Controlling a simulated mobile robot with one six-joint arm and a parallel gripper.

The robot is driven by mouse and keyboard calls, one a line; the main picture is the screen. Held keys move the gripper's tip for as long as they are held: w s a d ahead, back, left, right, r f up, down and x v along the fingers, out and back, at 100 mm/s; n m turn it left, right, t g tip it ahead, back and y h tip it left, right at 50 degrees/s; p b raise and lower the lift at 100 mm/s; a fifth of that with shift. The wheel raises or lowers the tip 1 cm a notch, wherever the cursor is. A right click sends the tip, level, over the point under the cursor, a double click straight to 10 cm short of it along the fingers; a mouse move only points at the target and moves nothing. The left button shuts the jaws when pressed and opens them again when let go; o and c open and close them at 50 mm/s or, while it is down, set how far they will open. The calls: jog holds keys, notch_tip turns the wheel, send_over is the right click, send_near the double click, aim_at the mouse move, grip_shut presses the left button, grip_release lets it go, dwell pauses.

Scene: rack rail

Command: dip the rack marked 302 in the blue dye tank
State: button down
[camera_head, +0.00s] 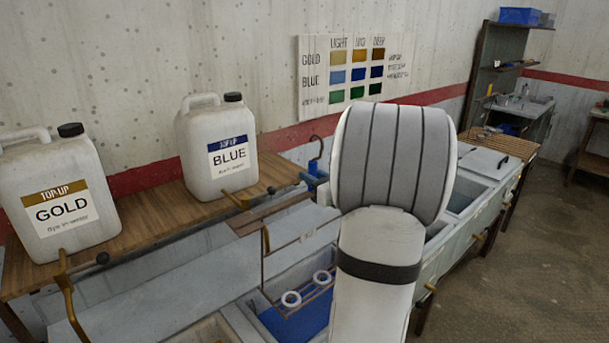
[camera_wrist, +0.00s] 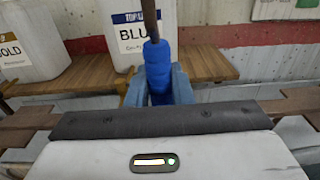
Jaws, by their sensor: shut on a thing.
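My gripper is shut on a blue wrapped handle (camera_wrist: 157,68), held between its blue fingers (camera_wrist: 157,90) in the wrist view. In the head view my arm hides most of the gripper. The handle's dark hook (camera_head: 316,150) rises above the grip. A thin brown rack (camera_head: 264,262) with white rings (camera_head: 291,299) on its lower bar hangs at the blue dye tank (camera_head: 300,325), in front of the blue liquid. I cannot tell whether the rings touch the dye. A small tag on the rack is too small to read.
A white BLUE jug (camera_head: 205,155) and a GOLD jug (camera_head: 62,210) stand on the wooden shelf (camera_head: 150,215) behind the tanks. A colour chart (camera_head: 352,75) hangs on the wall. More tanks continue to the right, one with a pale lid (camera_head: 488,163). Floor is open at far right.

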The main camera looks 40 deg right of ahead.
jog(key=shift+w+a, duration=0.1)
jog(key=shift+a, duration=0.05)
notch_tip(320, 180, down, 2)
jog(key=shift+f+b, duration=0.1)
jog(key=shift+b, duration=0.65)
jog(key=c, duration=1.8)
grip_release()
jog(key=shift+f, duration=0.25)
jog(key=shift+r, duration=0.15)
jog(key=shift+c, duration=0.6)
grip_shut()
jog(key=shift+r+p, duration=0.15)
jog(key=shift+p, duration=0.2)
jog(key=shift+f, duration=0.2)
